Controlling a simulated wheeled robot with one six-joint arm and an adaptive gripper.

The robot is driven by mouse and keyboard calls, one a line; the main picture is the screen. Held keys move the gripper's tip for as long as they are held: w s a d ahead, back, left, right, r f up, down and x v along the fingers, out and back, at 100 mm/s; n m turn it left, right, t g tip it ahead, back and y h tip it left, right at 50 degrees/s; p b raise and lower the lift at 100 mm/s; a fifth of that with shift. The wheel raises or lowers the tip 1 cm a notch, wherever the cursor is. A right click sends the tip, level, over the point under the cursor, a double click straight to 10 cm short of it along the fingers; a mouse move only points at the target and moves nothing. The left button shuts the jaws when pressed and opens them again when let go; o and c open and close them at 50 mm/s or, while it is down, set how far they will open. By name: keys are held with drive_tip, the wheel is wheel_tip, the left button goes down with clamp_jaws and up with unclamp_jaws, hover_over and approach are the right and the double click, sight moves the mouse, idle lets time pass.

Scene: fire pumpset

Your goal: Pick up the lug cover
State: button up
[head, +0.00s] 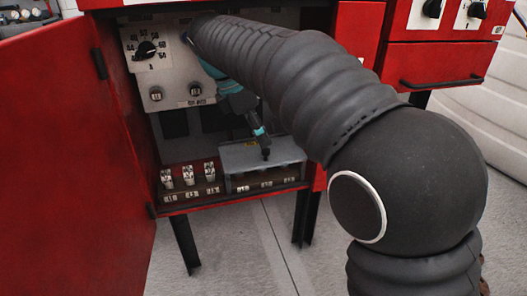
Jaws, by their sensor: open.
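The lug cover (237,158) is a grey, box-like cover low inside the open red cabinet. It sits over the right-hand group of terminals, near the cabinet's bottom front edge. My gripper (265,153) is dark and points down at the cover's right-middle part, with its tips overlapping the cover in the picture. It is open. I cannot tell whether the tips touch the cover. Part of my arm hides the upper right of the cabinet's inside.
Bare lugs (188,175) stand left of the cover. A panel with a rotary knob (147,50) is above. The open red door (65,160) bounds the left side. A drawer handle (440,80) sticks out at right. The floor (235,250) below is clear.

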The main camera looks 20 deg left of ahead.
sight(265, 150)
drive_tip(key=x, duration=0.2)
drive_tip(key=b+x, duration=0.1)
drive_tip(key=x, duration=0.1)
drive_tip(key=a+x, duration=0.1)
drive_tip(key=x, duration=0.1)
drive_tip(key=shift+w+d+f+b, duration=0.15)
drive_tip(key=shift+w+f+b, duration=0.05)
drive_tip(key=shift+f+b, duration=0.15)
drive_tip(key=shift+c, duration=0.3)
clamp_jaws()
